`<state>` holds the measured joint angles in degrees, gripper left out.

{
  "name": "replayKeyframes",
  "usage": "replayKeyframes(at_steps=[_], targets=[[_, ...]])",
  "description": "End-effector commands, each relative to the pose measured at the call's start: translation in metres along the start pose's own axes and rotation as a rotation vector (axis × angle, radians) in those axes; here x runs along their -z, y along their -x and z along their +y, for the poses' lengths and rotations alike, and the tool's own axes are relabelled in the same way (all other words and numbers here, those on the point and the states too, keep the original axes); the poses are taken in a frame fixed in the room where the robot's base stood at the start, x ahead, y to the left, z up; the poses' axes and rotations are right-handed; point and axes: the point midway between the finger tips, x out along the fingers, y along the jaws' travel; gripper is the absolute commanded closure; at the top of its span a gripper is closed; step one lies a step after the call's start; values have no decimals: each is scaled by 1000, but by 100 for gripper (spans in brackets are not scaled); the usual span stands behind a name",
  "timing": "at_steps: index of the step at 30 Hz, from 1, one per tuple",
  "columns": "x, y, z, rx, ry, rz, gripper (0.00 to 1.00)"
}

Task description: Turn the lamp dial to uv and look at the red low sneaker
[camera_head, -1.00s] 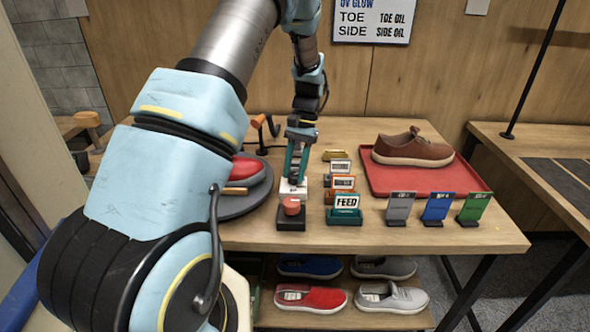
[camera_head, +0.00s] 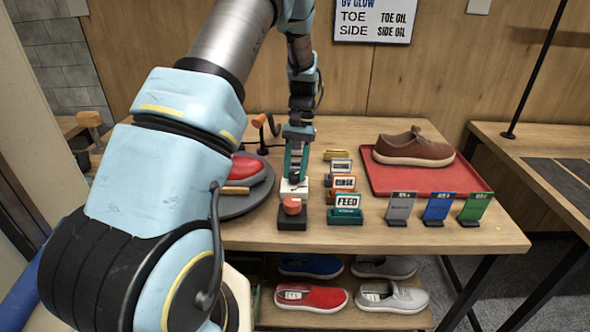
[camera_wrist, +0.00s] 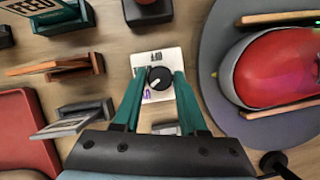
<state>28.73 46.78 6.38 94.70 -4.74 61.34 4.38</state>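The lamp dial (camera_wrist: 160,78) is a round black knob with a white mark, on a white plate (camera_wrist: 158,58). Its mark points to the lower left, toward a small purple label on the plate. My gripper (camera_wrist: 160,73) has teal fingers spread on either side of the dial; I cannot tell whether they touch it. It also shows in the head view (camera_head: 296,180), low over the plate. A red sneaker (camera_wrist: 275,68) lies on a round grey turntable (camera_wrist: 222,35) between wooden bars. A faint purple-green tint shows at its right. My arm partly hides it in the head view.
A red button on a black base (camera_head: 291,206) stands just in front of the plate. Label stands, including FEED (camera_head: 346,203), are to the right. A brown sneaker (camera_head: 412,148) sits on a red tray (camera_head: 380,186). Several shoes lie on the shelf below.

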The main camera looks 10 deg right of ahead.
Motion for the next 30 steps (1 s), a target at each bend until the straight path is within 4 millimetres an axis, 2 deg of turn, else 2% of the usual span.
replayKeyframes(at_steps=[1,7,17,20,30], targets=[[0,0,0,0,0,0,52],[0,0,0,0,-1,0,31],[1,5,0,1,-2,2,31],[2,18,0,1,-2,5,31],[2,82,0,0,-1,4,31]])
